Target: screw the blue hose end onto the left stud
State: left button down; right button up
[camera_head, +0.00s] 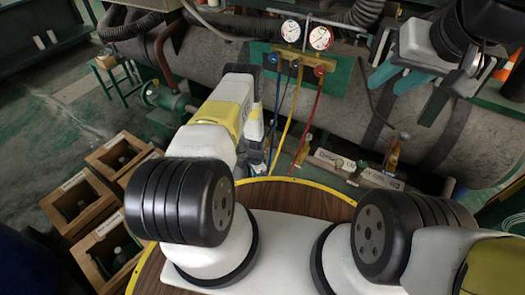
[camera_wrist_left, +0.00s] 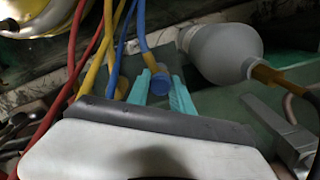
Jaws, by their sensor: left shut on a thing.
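In the left wrist view my left gripper (camera_wrist_left: 160,90) has its teal fingers on both sides of the blue hose end (camera_wrist_left: 159,83), shut on it. A brass piece sits above the blue end, and the blue hose (camera_wrist_left: 141,25) rises from there. In the head view my left arm hides the left gripper and the hose end. My right gripper (camera_head: 386,91) is at the upper right of the head view, with its teal fingers apart and nothing seen between them. A brass fitting (camera_head: 304,146) stands low behind the hoses; I cannot tell whether it is the left stud.
The gauge manifold (camera_head: 305,58) hangs in front of the large grey tank (camera_head: 350,90). Yellow (camera_head: 288,110) and red (camera_head: 309,115) hoses hang close to my left gripper. Another brass fitting (camera_head: 394,152) stands to the right. Wooden crates (camera_head: 112,235) stand at the lower left.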

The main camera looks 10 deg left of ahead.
pick_arm(q)
jog(key=shift+f, duration=1.05)
dwell(0.9)
jog(key=m, duration=0.3)
jog(key=shift+m, duration=0.3)
jog(key=m, duration=0.3)
jog(key=shift+m, duration=0.3)
jog(key=m, duration=0.3)
jog(key=shift+m, duration=0.3)
